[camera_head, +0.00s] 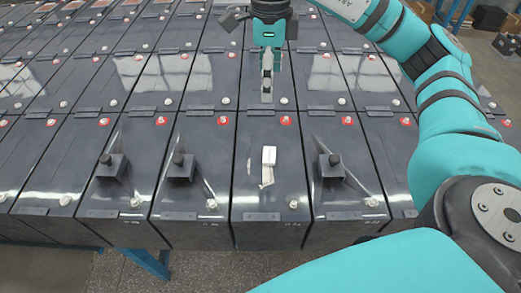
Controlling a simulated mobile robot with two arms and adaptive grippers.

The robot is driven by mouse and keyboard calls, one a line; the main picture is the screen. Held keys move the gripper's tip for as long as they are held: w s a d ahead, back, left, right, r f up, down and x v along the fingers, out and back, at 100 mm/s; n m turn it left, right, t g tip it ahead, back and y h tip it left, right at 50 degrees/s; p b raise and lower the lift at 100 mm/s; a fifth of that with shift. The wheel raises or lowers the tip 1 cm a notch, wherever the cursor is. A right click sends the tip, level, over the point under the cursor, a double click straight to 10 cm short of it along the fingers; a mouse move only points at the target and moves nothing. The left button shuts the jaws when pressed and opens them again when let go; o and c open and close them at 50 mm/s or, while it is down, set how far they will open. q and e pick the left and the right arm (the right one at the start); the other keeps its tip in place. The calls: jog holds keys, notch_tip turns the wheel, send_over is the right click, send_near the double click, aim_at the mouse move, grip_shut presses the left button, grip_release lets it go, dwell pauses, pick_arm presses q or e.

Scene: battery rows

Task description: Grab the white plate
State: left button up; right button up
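The white plate (269,156) is a small upright-looking white piece on top of a dark battery in the front row, just right of the picture's middle. A small pale scrap or reflection shows right below it. My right gripper (267,88) hangs down over the second row, beyond the plate and apart from it. Its fingers appear one in front of the other, so their gap cannot be made out. Nothing is seen held in it. My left gripper is not in view.
Rows of glossy dark batteries (190,120) fill the view, with red and white terminals. Black raised blocks stand on front-row batteries, at left (112,166), at centre left (181,166) and right of the plate (331,166). Grey floor (195,270) shows in front.

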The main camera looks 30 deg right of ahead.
jog(key=b, duration=0.5)
send_over(267, 154)
notch_tip(267, 154, down, 5)
notch_tip(267, 154, down, 13)
jog(key=shift+w+r, duration=0.15)
jog(key=shift+r, duration=0.05)
jog(key=shift+f+p, duration=0.4)
jog(key=shift+f, duration=0.15)
jog(key=f, duration=0.1)
jog(key=f+p, duration=0.1)
jog(key=f, duration=0.1)
jog(key=f+p, duration=0.1)
jog(key=shift+s+f, duration=0.15)
jog(key=shift+s, duration=0.1)
jog(key=shift+f, duration=0.35)
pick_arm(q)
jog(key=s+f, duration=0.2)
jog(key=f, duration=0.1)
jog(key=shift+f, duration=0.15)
pick_arm(e)
jog(key=c, duration=1.1)
